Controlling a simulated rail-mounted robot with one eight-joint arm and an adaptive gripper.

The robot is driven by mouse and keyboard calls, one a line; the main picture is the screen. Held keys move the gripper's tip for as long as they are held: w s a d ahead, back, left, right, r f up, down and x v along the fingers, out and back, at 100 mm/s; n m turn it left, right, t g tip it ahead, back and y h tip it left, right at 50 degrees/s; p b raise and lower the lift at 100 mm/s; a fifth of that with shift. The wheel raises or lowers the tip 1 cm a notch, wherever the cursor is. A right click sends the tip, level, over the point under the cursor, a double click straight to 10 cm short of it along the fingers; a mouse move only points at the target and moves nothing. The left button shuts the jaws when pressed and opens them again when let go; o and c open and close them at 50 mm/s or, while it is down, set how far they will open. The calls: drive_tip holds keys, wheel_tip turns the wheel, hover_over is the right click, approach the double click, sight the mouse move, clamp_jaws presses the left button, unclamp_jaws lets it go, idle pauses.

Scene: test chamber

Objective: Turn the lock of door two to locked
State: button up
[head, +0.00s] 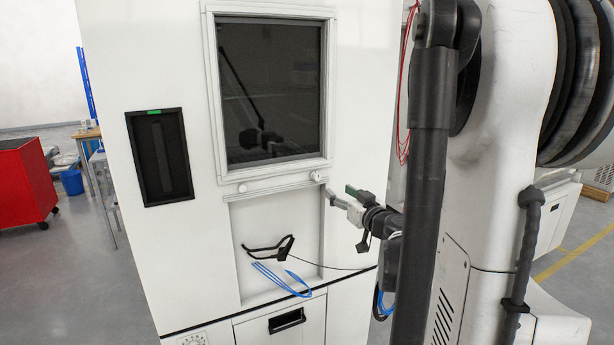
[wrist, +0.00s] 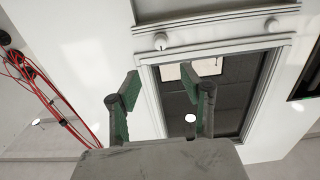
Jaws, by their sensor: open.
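A white cabinet (head: 150,270) has a dark-windowed door (head: 270,90) with a pale frame. Two small round white knobs sit on the ledge under the window: a right knob (head: 315,176) and a left knob (head: 242,187). No label shows which is the lock of door two. My gripper (head: 340,193) is open and empty, just right of and slightly below the right knob, apart from it. In the wrist view, which is upside down, my gripper (wrist: 168,80) has its green-padded fingers spread. The nearer knob (wrist: 160,41) lies beyond the fingertips; the other knob (wrist: 271,25) is farther right.
Below the ledge is a recess with a black handle-like object (head: 270,248) and blue cables (head: 280,278). A dark panel (head: 160,155) with a green light is on the left. Red cables (wrist: 45,95) hang beside the cabinet. A red cart (head: 25,180) stands far left.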

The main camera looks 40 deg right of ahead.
sight(318, 177)
drive_tip(key=p+x, duration=0.1)
drive_tip(key=x, duration=1.2)
drive_tip(key=shift+w+a+p, duration=0.15)
drive_tip(key=shift+p, duration=0.2)
clamp_jaws()
